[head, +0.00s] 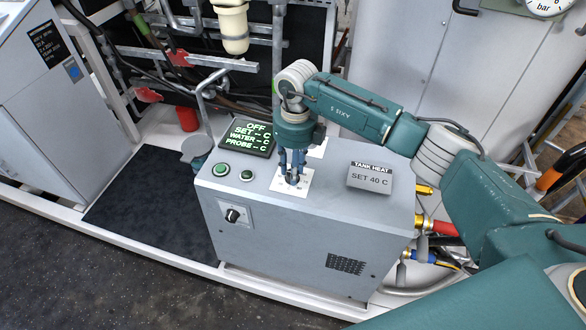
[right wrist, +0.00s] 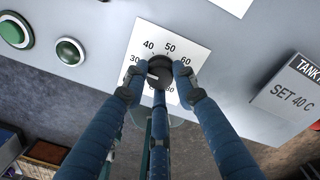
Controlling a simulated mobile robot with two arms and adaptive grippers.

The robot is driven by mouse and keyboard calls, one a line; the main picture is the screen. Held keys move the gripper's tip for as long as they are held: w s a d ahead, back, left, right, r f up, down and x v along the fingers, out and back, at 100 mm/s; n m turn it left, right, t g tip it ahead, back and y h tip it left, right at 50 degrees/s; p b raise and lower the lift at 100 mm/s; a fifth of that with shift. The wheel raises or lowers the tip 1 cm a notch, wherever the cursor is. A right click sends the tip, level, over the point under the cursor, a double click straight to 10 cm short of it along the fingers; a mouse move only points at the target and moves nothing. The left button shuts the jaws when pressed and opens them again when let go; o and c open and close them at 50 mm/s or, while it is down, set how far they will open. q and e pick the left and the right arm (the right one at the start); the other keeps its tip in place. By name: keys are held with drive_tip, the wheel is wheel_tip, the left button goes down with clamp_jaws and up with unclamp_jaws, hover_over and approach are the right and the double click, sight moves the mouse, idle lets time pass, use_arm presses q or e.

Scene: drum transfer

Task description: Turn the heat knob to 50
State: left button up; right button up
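The heat knob (right wrist: 160,72) is dark and round, on a white dial plate (right wrist: 143,42) with numbers from about 30 to 80. A pale mark on the knob points left, towards the low numbers; its exact value is hard to read. In the head view the dial plate (head: 305,181) lies on top of the grey cabinet. My right gripper (head: 292,178) points down over it. In the right wrist view its blue fingers (right wrist: 158,80) stand on both sides of the knob, close to it; firm contact cannot be told. My left gripper is out of view.
A sign (head: 370,177) reads TANK HEAT, SET 40 C. A display (head: 248,136) shows OFF and dashes. Two green buttons (head: 221,169) sit left of the dial. A black selector (head: 232,215) is on the cabinet front. Pipes and hoses stand behind.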

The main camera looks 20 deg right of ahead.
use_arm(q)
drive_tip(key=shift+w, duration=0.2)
use_arm(e)
drive_tip(key=shift+s, duration=0.1)
drive_tip(key=shift+m, duration=0.5)
drive_tip(key=m+b, duration=0.1)
drive_tip(key=m, duration=0.5)
drive_tip(key=shift+f, duration=0.1)
drive_tip(key=m, duration=0.5)
drive_tip(key=shift+s+a+b, duration=0.1)
drive_tip(key=shift+b, duration=0.2)
clamp_jaws()
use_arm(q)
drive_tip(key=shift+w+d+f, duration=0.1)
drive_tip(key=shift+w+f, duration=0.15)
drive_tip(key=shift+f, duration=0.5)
use_arm(e)
drive_tip(key=m, duration=0.5)
drive_tip(key=shift+a+t, duration=0.1)
drive_tip(key=shift+t, duration=0.2)
drive_tip(key=shift+m, duration=0.4)
drive_tip(key=o, duration=1.1)
unclamp_jaws()
drive_tip(key=shift+a, duration=0.1)
drive_tip(key=shift+o, duration=0.2)
